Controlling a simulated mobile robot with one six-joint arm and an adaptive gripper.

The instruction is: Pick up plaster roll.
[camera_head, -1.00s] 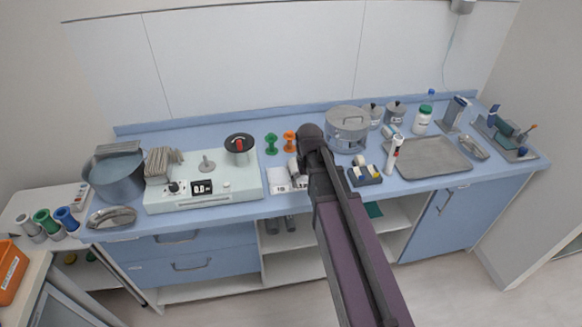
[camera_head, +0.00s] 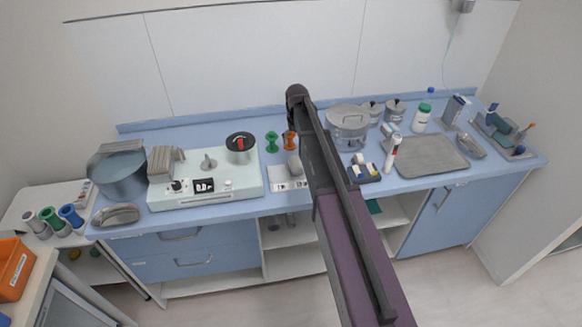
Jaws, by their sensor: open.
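I cannot tell for sure which thing is the plaster roll. Small white and yellow rolls (camera_head: 358,159) sit in a dark blue holder (camera_head: 366,177) on the blue counter (camera_head: 225,133), just right of my arm. A green spool (camera_head: 272,142) and an orange spool (camera_head: 289,141) stand left of my arm. Grey, green and blue rolls (camera_head: 70,215) lie on the side surface at far left. My arm crosses the counter's middle, and no gripper fingers show; my arm covers part of the counter.
A white device with a display (camera_head: 205,186), a dark-lidded pot (camera_head: 240,149) and a large pot (camera_head: 120,173) fill the counter's left. A lidded steel pot (camera_head: 348,125), an empty metal tray (camera_head: 432,155) and bottles (camera_head: 422,117) crowd the right. Shelves (camera_head: 292,262) are below.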

